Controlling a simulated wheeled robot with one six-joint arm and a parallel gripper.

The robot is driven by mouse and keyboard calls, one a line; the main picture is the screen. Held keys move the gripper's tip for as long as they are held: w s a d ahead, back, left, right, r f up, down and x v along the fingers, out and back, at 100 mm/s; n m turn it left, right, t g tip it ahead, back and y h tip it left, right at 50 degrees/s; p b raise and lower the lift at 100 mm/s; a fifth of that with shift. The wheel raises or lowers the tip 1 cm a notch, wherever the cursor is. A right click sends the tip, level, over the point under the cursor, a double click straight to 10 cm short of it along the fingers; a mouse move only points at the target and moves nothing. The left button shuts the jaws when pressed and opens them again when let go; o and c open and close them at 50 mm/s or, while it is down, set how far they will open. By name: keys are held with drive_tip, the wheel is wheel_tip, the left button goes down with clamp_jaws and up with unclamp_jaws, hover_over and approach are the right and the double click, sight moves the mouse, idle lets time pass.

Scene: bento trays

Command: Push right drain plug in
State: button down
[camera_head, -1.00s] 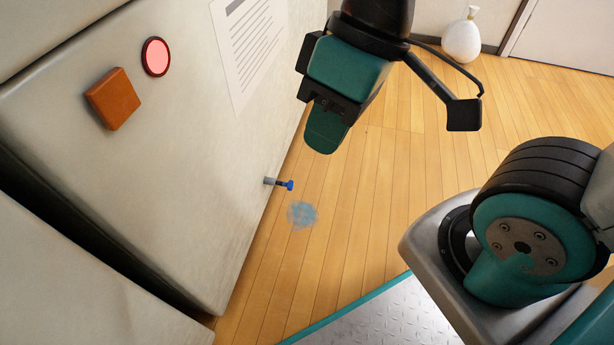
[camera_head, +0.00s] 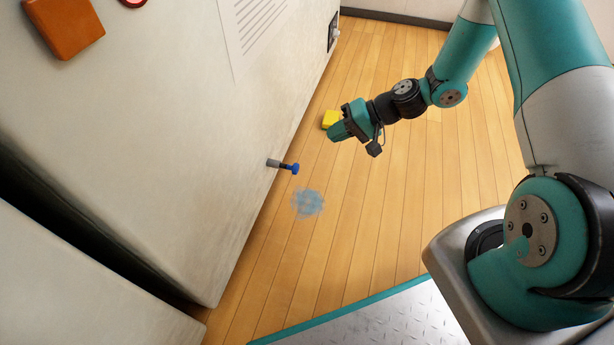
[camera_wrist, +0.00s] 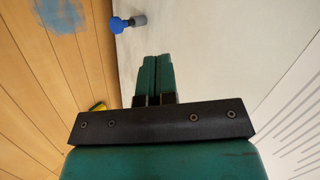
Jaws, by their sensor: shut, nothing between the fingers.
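The drain plug (camera_head: 293,168) is blue and sits on the end of a short grey pipe (camera_head: 273,163) that sticks out low from the pale machine side (camera_head: 215,130). In the wrist view the blue plug (camera_wrist: 121,26) and its pipe show at the top, beyond and a little left of my fingertips. My gripper (camera_head: 334,133) is shut and empty, to the right of the plug and farther back in the head view, apart from it. In the wrist view my closed fingers (camera_wrist: 155,62) point toward the pale side.
A blue wet-looking patch (camera_head: 308,202) lies on the wood floor below the plug. A yellow object (camera_head: 330,119) is just behind my gripper. An orange-brown block (camera_head: 62,25) is on the machine's upper left. The floor right of the plug is clear.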

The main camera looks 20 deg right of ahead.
drive_tip(key=s+d+f+m+t+b, duration=0.1)
drive_tip(key=d+f+m+t, duration=0.1)
drive_tip(key=f, duration=0.5)
drive_tip(key=s+d+f+m+t+b, duration=0.1)
drive_tip(key=d+f+m, duration=0.15)
drive_tip(key=f, duration=0.45)
drive_tip(key=b, duration=0.8)
approach(293, 168)
drive_tip(key=w+a+f, duration=0.3)
drive_tip(key=f, duration=0.2)
drive_tip(key=shift+w+a+f, duration=0.2)
drive_tip(key=shift+a+f, duration=0.1)
drive_tip(key=shift+a, duration=0.05)
